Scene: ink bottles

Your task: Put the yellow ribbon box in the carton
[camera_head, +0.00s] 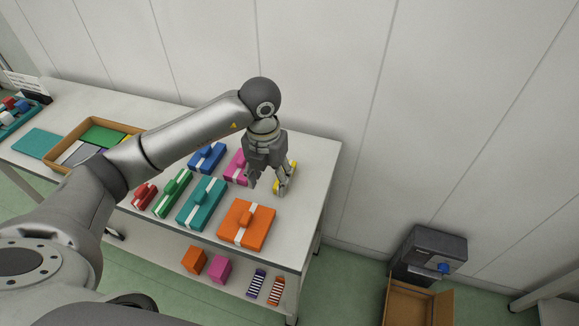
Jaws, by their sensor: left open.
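The yellow ribbon box (293,173) lies on the table near its right end, at the back, and is mostly hidden behind my left gripper. My left gripper (268,187) points down at the box with its fingers apart. One finger overlaps the box in the picture; I cannot tell whether they touch. An open brown carton (405,306) stands on the floor at the lower right, cut off by the picture's bottom edge. My right gripper is not in view.
Several other ribbon boxes, including an orange one (246,224) and a teal one (201,203), lie close by. A brown tray (62,139) is farther left. A dark machine (433,252) stands behind the carton. A wall bounds the back.

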